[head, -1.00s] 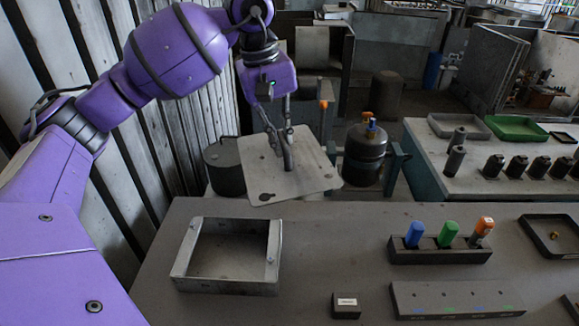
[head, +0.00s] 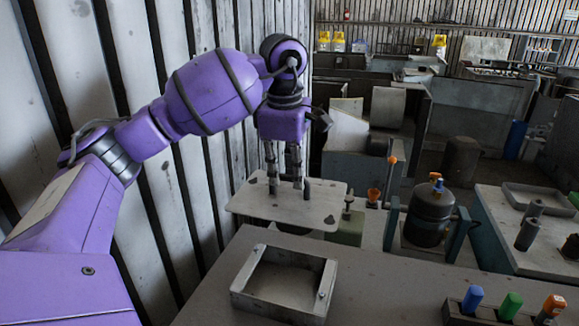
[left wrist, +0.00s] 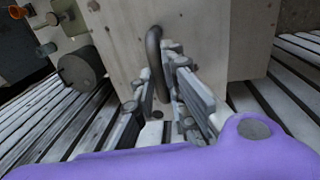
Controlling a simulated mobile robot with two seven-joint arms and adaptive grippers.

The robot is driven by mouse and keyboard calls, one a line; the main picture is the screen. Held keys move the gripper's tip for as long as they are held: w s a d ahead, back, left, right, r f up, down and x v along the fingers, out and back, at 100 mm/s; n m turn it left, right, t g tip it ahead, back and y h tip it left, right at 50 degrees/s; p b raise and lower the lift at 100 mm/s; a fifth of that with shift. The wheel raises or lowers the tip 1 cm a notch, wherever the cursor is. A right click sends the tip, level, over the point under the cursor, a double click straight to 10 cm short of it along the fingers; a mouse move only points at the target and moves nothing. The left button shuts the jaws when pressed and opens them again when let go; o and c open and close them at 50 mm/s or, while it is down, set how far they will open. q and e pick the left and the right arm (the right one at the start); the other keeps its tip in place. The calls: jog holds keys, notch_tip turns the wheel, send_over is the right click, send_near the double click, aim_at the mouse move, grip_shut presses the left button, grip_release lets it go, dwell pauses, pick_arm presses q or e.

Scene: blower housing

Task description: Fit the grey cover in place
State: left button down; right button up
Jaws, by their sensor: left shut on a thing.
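The grey cover (head: 315,210) is a flat plate with holes near its corners and a dark bar handle (left wrist: 154,50). My left gripper (head: 287,187) is shut on this handle and holds the plate roughly level. In the left wrist view, the fingers (left wrist: 168,85) close around the handle and the plate (left wrist: 115,30) fills the upper middle. The open-topped square housing (head: 325,288) stands on the near bench. The cover is beyond the housing in the head view, apart from it. My right gripper does not show.
Blue (head: 472,297), green (head: 511,305) and orange (head: 552,306) handled items stand in a dark rack at the lower right. A dark canister (head: 428,215) stands behind the bench. A ribbed wall (head: 190,190) runs close along the left.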

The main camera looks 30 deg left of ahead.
pick_arm(q)
notch_tip(320, 180, down, 21)
jog(key=s+b, duration=0.1)
jog(key=b, duration=0.4)
jog(key=shift+d, duration=0.15)
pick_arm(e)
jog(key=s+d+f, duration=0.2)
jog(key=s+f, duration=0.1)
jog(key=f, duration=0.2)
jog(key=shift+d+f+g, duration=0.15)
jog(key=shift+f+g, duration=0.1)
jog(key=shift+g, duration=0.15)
pick_arm(q)
jog(key=shift+f+b, duration=0.1)
jog(key=shift+b, duration=0.2)
jog(key=shift+f+g, duration=0.3)
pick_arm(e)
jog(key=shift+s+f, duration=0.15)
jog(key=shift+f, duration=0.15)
